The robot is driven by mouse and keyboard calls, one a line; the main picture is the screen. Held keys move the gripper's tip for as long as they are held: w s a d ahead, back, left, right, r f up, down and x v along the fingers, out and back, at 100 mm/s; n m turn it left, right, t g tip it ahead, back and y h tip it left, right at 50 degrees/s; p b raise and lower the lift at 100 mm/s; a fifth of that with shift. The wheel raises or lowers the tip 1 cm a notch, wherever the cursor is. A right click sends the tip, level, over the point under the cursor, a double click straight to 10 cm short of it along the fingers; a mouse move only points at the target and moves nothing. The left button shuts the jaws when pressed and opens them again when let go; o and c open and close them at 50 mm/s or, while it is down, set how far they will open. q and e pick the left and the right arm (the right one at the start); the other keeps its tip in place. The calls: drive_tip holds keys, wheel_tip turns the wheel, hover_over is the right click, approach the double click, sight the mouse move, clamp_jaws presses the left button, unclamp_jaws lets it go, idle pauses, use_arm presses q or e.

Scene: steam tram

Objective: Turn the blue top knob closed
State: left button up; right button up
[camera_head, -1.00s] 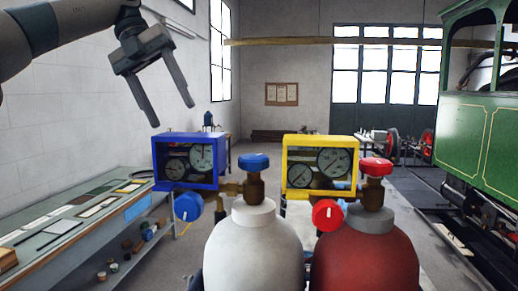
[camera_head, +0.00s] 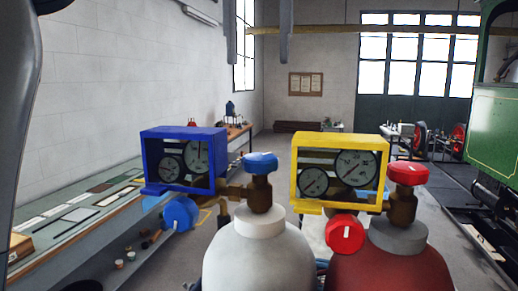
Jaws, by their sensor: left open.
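The blue top knob (camera_head: 260,163) sits on the brass valve of the white cylinder (camera_head: 258,262). It has a small white mark. My left gripper (camera_head: 258,60) shows only as two grey fingers hanging down from the top edge of the head view, open, with empty space between them. The fingers appear above the blue top knob in the picture, clear of it. The rest of this gripper is out of view. My right gripper is not in view.
A blue gauge box (camera_head: 182,133) and a blue lower knob (camera_head: 180,213) stand left of the valve. A yellow gauge box (camera_head: 340,205), a red top knob (camera_head: 408,173) and a red cylinder (camera_head: 385,270) stand right. A workbench (camera_head: 75,250) runs along the left wall.

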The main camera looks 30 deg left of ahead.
sight(260, 156)
use_arm(q)
drive_tip(key=shift+w+f, duration=0.15)
drive_tip(key=shift+f, duration=4.2)
drive_tip(key=shift+w+f, duration=0.1)
drive_tip(key=shift+f, duration=4.25)
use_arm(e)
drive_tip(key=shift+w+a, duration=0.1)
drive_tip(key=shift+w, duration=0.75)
use_arm(q)
drive_tip(key=c, duration=0.8)
